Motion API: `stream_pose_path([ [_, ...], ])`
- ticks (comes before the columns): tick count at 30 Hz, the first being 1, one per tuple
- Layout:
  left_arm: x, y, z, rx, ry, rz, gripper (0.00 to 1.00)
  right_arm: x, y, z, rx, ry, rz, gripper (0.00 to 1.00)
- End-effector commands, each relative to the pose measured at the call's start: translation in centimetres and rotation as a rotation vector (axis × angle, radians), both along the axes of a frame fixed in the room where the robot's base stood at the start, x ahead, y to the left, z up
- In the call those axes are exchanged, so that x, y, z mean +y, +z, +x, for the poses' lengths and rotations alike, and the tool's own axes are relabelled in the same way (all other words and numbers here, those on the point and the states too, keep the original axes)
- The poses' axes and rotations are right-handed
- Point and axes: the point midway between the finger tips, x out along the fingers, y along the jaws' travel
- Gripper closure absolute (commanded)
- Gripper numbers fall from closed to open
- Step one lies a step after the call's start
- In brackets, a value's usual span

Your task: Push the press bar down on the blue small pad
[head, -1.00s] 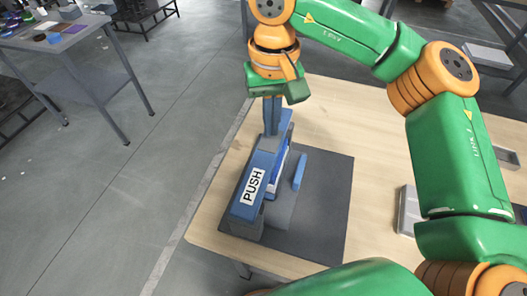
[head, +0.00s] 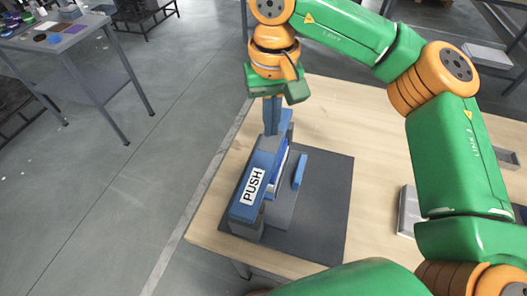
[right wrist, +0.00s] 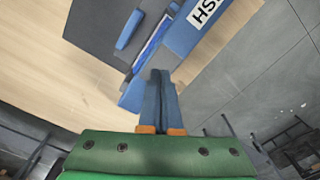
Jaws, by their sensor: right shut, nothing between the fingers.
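The press bar (head: 242,208) is a long blue bar labelled PUSH on top, above a grey base on a dark mat (head: 325,205). It also shows in the right wrist view (right wrist: 182,36). A blue strip (head: 281,170) shows along the bar's right side; most of it is hidden. I cannot tell whether this is the blue small pad. My right gripper (head: 271,132) is shut and empty, pointing down at the bar's far end. In the right wrist view its fingertips (right wrist: 160,72) overlap the bar's end; contact is unclear. My left gripper is out of view.
A short blue piece (head: 299,171) stands on the mat right of the press. The wooden table (head: 370,130) has clear room behind and right of the mat. A grey tray (head: 407,210) lies at the right. Another table (head: 60,40) stands far left.

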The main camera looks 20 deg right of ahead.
Motion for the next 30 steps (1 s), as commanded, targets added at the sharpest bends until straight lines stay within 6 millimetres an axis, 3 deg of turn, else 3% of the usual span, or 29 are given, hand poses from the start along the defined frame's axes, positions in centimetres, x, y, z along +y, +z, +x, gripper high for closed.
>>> stream_pose_path([
  [13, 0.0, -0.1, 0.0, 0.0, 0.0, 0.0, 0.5, 0.0, -0.1, 0.0, 0.0, 0.0, 0.0, 1.0],
  [30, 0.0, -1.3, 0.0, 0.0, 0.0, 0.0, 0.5, 0.0, -1.8, 0.0, 0.0, 0.0, 0.0, 1.0],
])
